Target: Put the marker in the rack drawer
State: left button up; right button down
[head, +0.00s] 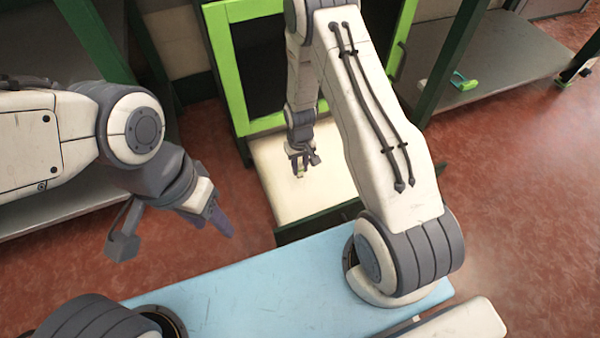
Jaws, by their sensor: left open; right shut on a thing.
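The rack drawer (285,211) is pulled out, with a pale bottom and a dark green front wall. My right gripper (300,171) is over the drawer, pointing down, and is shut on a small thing. My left gripper (222,221) is open and empty, left of the drawer and above the floor.
A bright green frame (228,75) stands behind the drawer. Dark green posts (447,60) flank the drawer. Red floor is open at the right.

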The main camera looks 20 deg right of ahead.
jog(key=shift+f+b, duration=0.3)
jog(key=shift+f, duration=0.6)
pick_arm(q)
jog(key=shift+f, duration=0.7)
pick_arm(e)
jog(key=shift+r, duration=0.1)
jog(key=shift+f, duration=0.2)
jog(key=c, duration=0.7)
grip_release()
